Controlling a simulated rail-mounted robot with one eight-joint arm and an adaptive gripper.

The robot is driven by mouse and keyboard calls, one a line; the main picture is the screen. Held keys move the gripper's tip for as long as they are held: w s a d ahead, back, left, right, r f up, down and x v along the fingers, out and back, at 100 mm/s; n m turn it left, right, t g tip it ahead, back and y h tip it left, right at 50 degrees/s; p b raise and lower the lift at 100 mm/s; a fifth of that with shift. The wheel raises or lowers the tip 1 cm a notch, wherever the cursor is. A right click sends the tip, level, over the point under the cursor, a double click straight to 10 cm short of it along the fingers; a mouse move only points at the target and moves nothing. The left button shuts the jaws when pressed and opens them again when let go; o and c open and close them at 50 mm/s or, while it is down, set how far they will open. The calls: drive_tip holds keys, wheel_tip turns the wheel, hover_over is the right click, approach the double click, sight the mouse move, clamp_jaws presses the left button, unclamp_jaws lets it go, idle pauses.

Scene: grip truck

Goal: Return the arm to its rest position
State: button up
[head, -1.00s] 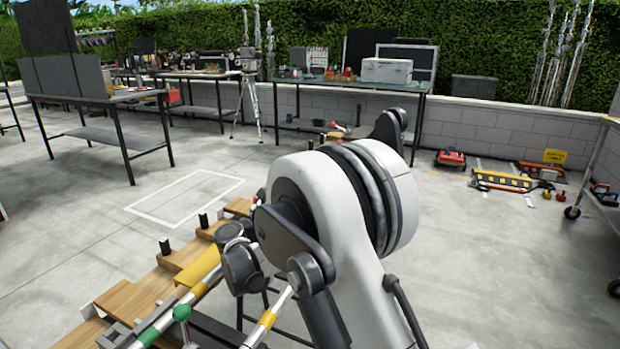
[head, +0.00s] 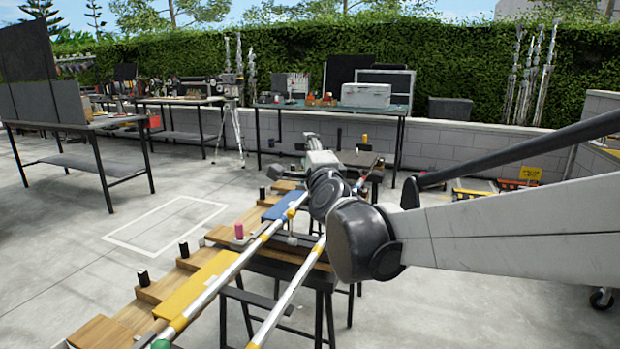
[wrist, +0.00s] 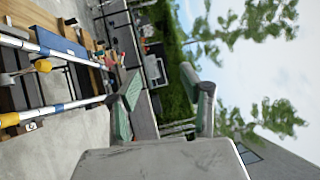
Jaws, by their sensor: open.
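My gripper shows in the wrist view (wrist: 163,102) with its two green-padded fingers spread wide and nothing between them. In the head view my gripper (head: 317,143) points away from the camera, beyond the dark wrist joint, and its fingertips are too small to make out. My white and dark arm reaches in from the right edge. The gripper appears above the far end of a wooden workbench (head: 112,333); whether it touches anything there cannot be told.
Silver poles with yellow bands (head: 215,289) run along the bench below my arm. A blue block (head: 284,207) and a pink cylinder (head: 239,230) sit nearby. A table with a grey case (head: 366,95) stands behind. Open concrete floor lies left, with a white rectangle (head: 165,222).

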drive_tip(key=s+d+f+n+g+h, duration=0.1)
drive_tip(key=s+d+f+n+g, duration=0.35)
drive_tip(key=s+d+f, duration=0.55)
drive_tip(key=s+d+f+n+g+h, duration=0.2)
drive_tip(key=s+d+f+n+g, duration=0.25)
drive_tip(key=s, duration=0.95)
drive_tip(key=s+d+f+n+g+h, duration=0.1)
drive_tip(key=s+d+f+n+g, duration=0.2)
drive_tip(key=s+d+f+n, duration=0.55)
wheel_tip(320, 180, up, 14)
drive_tip(key=s+a+m+p, duration=0.1)
drive_tip(key=s+a+p, duration=0.1)
drive_tip(key=p, duration=1.2)
drive_tip(key=shift+s+a, duration=0.4)
drive_tip(key=shift+s, duration=0.05)
